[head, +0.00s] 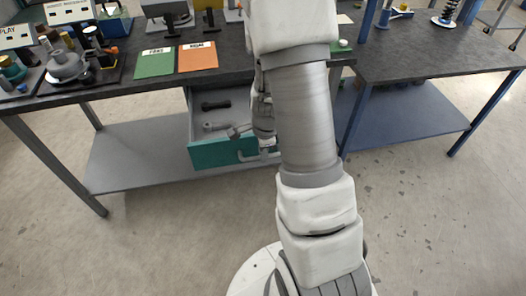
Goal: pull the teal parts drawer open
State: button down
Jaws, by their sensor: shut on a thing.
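The teal parts drawer (222,152) hangs under the dark workbench. It stands out from the bench, and its grey inside shows with a few dark and grey parts lying in it. My gripper (267,146) is low at the right part of the teal front, at the light bar handle (270,154). It is shut on the handle. My arm hides the right side of the drawer and most of the fingers.
The dark bench top (130,88) carries a green card (155,62), an orange card (198,57) and a display with several parts at the left. A grey lower shelf (130,158) lies under the drawer. A second bench (430,52) stands at the right. The floor in front is clear.

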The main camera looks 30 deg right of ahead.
dwell(0.4)
jog(key=c, duration=0.8)
grip_release()
jog(key=shift+c, duration=0.2)
jog(key=s+r+p, duration=0.3)
jog(key=r+p, duration=0.3)
jog(key=r, duration=1.1)
jog(key=shift+s+a+p, duration=0.15)
jog(key=shift+a+p, duration=0.15)
jog(key=shift+a, duration=0.15)
jog(key=shift+r, duration=0.1)
jog(key=s+a+r+n+t, duration=0.1)
jog(key=s+a+r+n, duration=0.4)
jog(key=r+n, duration=0.4)
jog(key=s+a+r+n+t, duration=0.2)
jog(key=s+a+r+n, duration=0.4)
jog(key=r+n, duration=0.3)
jog(key=s+n, duration=0.1)
jog(key=n, duration=0.2)
jog(key=shift+s+a+y, duration=0.15)
jog(key=shift+s+y, duration=0.15)
jog(key=shift+s, duration=0.05)
